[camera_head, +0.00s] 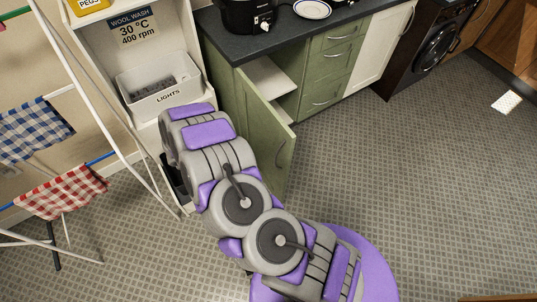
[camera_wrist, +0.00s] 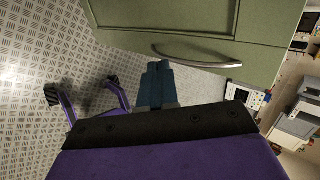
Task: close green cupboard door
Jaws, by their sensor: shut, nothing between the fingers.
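The green cupboard door (camera_head: 270,137) stands swung open, out from the green cabinet, in the head view. The white shelf (camera_head: 264,76) inside shows behind it. My arm covers part of the door's near side. In the wrist view a green panel (camera_wrist: 205,18), which looks like the door's face, fills the top, with a curved metal handle (camera_wrist: 195,59) along its edge. My gripper (camera_wrist: 157,66) is shut and empty, its fingertips close to the handle and panel edge. I cannot tell whether they touch. The gripper is hidden behind my arm in the head view.
A drying rack with checked cloths (camera_head: 65,190) is at the left. Green drawers (camera_head: 330,66) and a dark washing machine (camera_head: 437,45) are to the right.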

